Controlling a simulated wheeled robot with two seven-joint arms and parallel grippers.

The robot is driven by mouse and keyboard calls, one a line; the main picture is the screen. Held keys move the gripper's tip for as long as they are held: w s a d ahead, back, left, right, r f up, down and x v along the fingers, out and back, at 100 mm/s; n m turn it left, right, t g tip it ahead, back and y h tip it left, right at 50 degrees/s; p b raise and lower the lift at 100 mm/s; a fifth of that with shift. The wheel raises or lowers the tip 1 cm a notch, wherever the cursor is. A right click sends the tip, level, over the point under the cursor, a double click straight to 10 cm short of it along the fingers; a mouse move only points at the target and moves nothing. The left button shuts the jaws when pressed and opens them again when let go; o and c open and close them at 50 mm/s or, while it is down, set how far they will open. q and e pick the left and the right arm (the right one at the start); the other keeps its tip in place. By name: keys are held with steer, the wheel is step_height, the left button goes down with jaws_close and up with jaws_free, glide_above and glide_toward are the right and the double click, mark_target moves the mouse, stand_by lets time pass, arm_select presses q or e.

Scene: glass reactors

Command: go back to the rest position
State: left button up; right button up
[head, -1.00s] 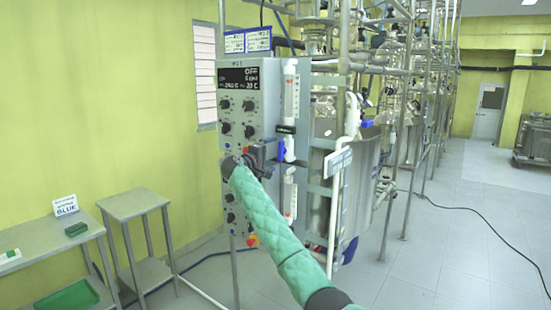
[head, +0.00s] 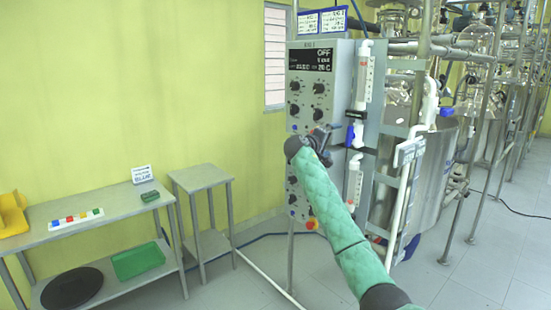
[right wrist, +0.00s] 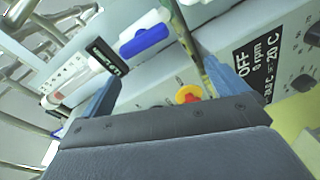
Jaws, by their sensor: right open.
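My right arm, in a green padded sleeve, reaches up to the grey control panel (head: 312,120). My right gripper (head: 326,136) is in front of the panel's middle, partly hidden by its own dark wrist. In the right wrist view, its two blue fingers stand apart with nothing held between them (right wrist: 155,64). Beyond the fingers are a red and yellow knob (right wrist: 188,94), a blue valve part (right wrist: 144,40) and the panel's black display (right wrist: 262,68), which reads OFF. Contact with the panel cannot be told. My left gripper is not in view.
A glass and steel reactor (head: 437,165) with pipes stands right of the panel. At left are a small steel table (head: 200,177) and a longer bench (head: 100,208) with colored blocks, a green item and a BLUE sign. Open floor lies at the lower right (head: 490,265).

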steer(key=s+a+r+m+t+y, duration=0.1)
steer(key=s+a+r+t+y, duration=0.1)
steer(key=a+r+y, duration=0.2)
step_height(320, 180, down, 4)
steer(key=s+a+y, duration=0.2)
steer(key=y, duration=0.1)
steer(key=s+a+f+g+y, duration=0.1)
steer(key=s+f+g+y, duration=0.1)
steer(key=s+f, duration=0.95)
steer(key=s+a+f+m+g+y, duration=0.15)
steer(key=s+f, duration=0.25)
steer(key=f, duration=1.4)
steer(key=s+a+f+g+y, duration=0.1)
steer(key=s+f+y, duration=0.2)
steer(key=s+f, duration=0.8)
steer(key=s+d+f+g, duration=0.2)
steer(key=s+f+g, duration=0.3)
steer(key=s+f, duration=2)
steer(key=s+f+g, duration=0.1)
steer(key=s+f, duration=0.5)
steer(key=s, duration=0.5)
steer(key=s+f+g, duration=0.2)
steer(key=s+f, duration=0.5)
steer(key=s, duration=0.3)
steer(key=shift+s+f+m, duration=0.3)
steer(key=shift+s+m, duration=0.05)
steer(key=shift+s, duration=0.05)
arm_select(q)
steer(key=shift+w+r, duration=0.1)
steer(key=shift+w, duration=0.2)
